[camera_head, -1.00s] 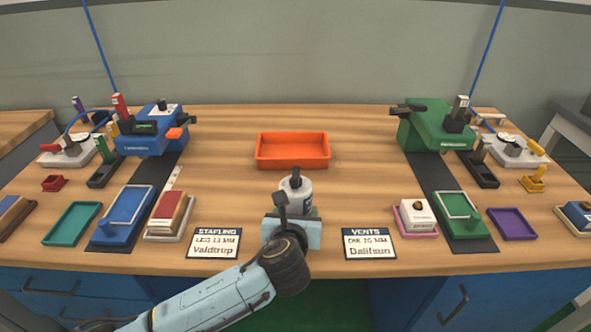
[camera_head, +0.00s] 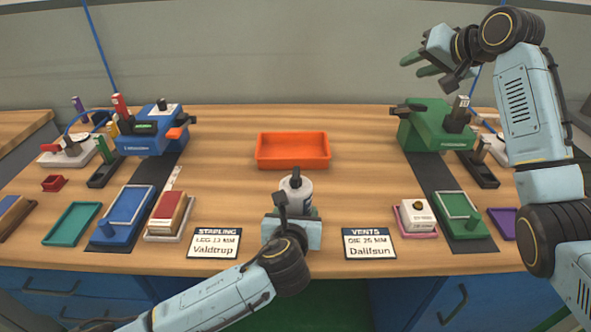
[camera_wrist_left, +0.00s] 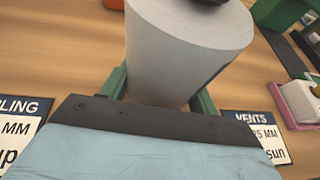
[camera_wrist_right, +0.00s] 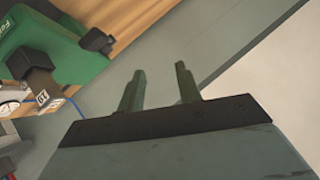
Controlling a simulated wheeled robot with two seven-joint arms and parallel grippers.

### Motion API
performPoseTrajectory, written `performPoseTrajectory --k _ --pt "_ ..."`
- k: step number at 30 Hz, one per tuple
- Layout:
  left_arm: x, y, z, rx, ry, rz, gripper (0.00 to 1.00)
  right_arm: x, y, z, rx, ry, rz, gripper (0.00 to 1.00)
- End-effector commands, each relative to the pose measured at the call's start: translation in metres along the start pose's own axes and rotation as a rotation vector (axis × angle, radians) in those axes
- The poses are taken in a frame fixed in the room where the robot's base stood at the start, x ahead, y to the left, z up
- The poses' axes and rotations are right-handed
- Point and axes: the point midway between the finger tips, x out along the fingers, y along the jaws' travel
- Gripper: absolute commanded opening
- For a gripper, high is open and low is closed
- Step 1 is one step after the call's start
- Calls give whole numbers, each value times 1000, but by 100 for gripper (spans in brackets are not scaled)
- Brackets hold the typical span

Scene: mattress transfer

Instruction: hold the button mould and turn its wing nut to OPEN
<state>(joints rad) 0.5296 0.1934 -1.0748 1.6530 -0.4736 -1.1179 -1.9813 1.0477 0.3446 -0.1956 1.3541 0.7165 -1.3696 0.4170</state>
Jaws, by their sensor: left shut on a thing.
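The button mould (camera_head: 297,187), a pale grey cylinder with a dark top, stands upright at the front middle of the table. It fills the top of the left wrist view (camera_wrist_left: 190,45). My left gripper (camera_head: 298,208) is shut on its body, one green finger on each side. The dark wing nut (camera_head: 296,174) is on top, and its exact angle is too small to tell. My right gripper (camera_head: 412,66) is raised above the green machine at the back right. Its two fingers stand apart and empty in the right wrist view (camera_wrist_right: 158,88).
An orange tray (camera_head: 292,163) lies behind the mould. A blue machine (camera_head: 152,138) stands at the left and a green machine (camera_head: 424,134) at the right. Two label cards, STAPLING (camera_head: 214,243) and VENTS (camera_head: 370,244), flank the mould. The wood between mould and tray is clear.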

Motion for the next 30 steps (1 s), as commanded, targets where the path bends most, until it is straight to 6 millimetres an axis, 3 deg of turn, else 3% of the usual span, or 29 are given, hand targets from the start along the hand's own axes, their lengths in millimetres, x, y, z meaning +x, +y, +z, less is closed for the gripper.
performPoseTrajectory --k 1,6,9,12,15,19,24,30 --pt "0 0 3 -1 -5 -1 16 2 -40 11 -32 -46 -21 35" --pt "0 0 3 -1 -5 -1 16 -2 -146 68 -130 -215 -21 35" --pt "0 0 3 -1 -5 -1 16 -10 -195 108 -198 -301 16 35" --pt "0 0 3 -1 -5 -1 16 -20 -228 149 -261 -371 86 35" --pt "0 0 3 -1 -5 -1 16 -30 -241 188 -285 -423 193 35" --pt "0 0 3 -1 -5 -1 16 -39 -235 225 -252 -455 345 35" --pt "0 0 3 -1 -5 -2 16 -45 -222 246 -203 -458 466 35" --pt "0 0 3 -1 -5 -1 16 -39 -213 255 -183 -456 504 35"
